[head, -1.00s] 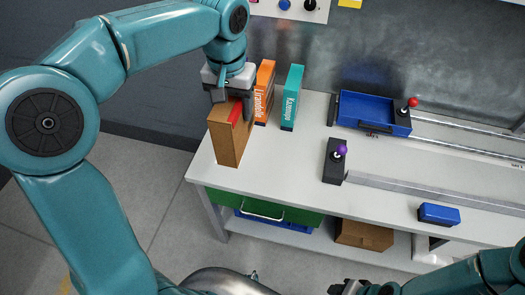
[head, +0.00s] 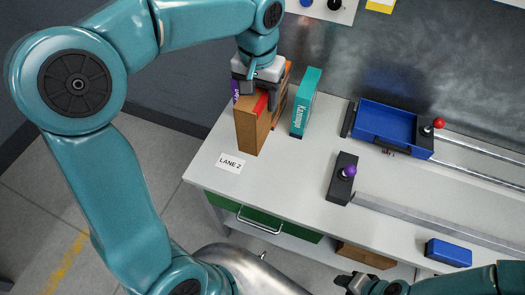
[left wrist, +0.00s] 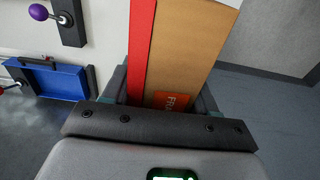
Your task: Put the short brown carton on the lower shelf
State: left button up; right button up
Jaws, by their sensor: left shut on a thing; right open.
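A brown carton with a red strip (head: 252,130) is held upright over the left end of the workbench. My left gripper (head: 262,92) is shut on its upper part. I cannot tell whether its bottom touches the bench. In the left wrist view the brown carton (left wrist: 190,45) sits between the fingers, with an orange label near them. The lower shelf (head: 303,257) runs under the bench and is mostly hidden by the top and drawer. My right gripper (head: 355,283) is open and empty at the bottom edge, in front of the bench.
A teal carton (head: 307,100) and a partly hidden orange carton stand behind. A LANE 2 label (head: 230,162) lies on the bench. A green drawer (head: 265,224) hangs below. A brown box (head: 366,258) is under the bench. A blue tray (head: 388,128) and a purple-knobbed block (head: 341,185) stand right.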

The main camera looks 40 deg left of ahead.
pick_arm(q)
notch_tip(320, 180, down, 13)
jog(key=shift+s+r, duration=0.1)
jog(key=shift+s, duration=0.05)
notch_tip(320, 180, down, 5)
jog(key=shift+f, duration=0.2)
jog(key=o, duration=1.4)
jog(key=shift+r, duration=0.1)
jog(key=shift+c, duration=0.2)
jog(key=shift+w, duration=0.2)
jog(key=shift+r, duration=0.1)
